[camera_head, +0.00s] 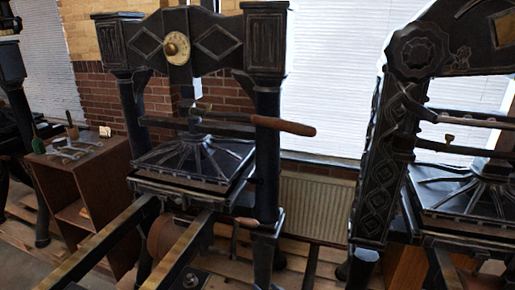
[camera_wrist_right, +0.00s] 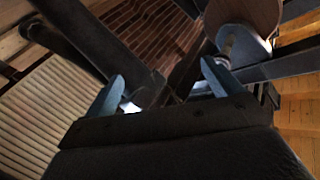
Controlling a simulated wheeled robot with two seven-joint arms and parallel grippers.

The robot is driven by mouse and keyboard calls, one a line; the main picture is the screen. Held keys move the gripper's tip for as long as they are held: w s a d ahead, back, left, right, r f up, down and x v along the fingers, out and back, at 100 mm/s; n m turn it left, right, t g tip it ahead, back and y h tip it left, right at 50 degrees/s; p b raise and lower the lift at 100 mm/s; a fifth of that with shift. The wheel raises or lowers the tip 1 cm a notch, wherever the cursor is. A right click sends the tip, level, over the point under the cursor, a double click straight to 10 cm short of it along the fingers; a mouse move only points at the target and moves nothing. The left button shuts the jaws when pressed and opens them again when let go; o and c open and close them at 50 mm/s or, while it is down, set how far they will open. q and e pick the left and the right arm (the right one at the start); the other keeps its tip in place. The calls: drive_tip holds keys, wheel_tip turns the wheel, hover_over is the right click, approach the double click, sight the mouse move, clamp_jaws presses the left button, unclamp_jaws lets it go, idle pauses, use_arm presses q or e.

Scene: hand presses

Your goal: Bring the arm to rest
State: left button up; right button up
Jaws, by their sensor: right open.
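My right gripper (camera_wrist_right: 163,84) shows in the right wrist view as two bluish fingers spread well apart, with nothing held between them. A rounded brown wooden part on a metal shaft (camera_wrist_right: 243,18) lies just beyond the finger on the right; I cannot tell whether they touch. In the head view I cannot clearly pick out the right gripper against the dark ironwork. The middle hand press (camera_head: 268,130) stands there with its long wooden-ended lever (camera_head: 285,126) and a small wooden handle (camera_head: 246,222) low on its side. My left gripper is in neither view.
Another black press (camera_head: 372,190) stands at the right. A brown cabinet (camera_head: 95,195) with tools on top stands at the left. A radiator (camera_head: 312,205) is behind, and shows ribbed in the wrist view (camera_wrist_right: 40,110). Dark beams crowd close around the right gripper.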

drive_tip(key=s+d+f+g+h+b, duration=0.1)
drive_tip(key=s+d+f+h, duration=0.1)
drive_tip(key=s+f, duration=0.45)
drive_tip(key=s+d+f+h, duration=0.2)
drive_tip(key=s+f+h, duration=0.1)
drive_tip(key=s+f, duration=0.35)
use_arm(q)
drive_tip(key=b, duration=0.1)
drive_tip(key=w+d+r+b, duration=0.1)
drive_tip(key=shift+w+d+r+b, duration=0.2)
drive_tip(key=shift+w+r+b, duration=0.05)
drive_tip(key=shift+b, duration=0.05)
use_arm(e)
drive_tip(key=s+d+f+g+h, duration=0.1)
drive_tip(key=s+d+f+g, duration=0.2)
drive_tip(key=s, duration=1.1)
drive_tip(key=s+d+f+n+g+h, duration=0.1)
drive_tip(key=s+d+f+g, duration=0.2)
drive_tip(key=s+f, duration=0.5)
drive_tip(key=s+d+f+g+h, duration=0.2)
drive_tip(key=s+d+f, duration=0.3)
drive_tip(key=s, duration=1.4)
drive_tip(key=shift+s+d+f+n+g, duration=0.3)
drive_tip(key=shift+f+g, duration=0.55)
drive_tip(key=shift+g, duration=0.05)
drive_tip(key=shift+w, duration=0.15)
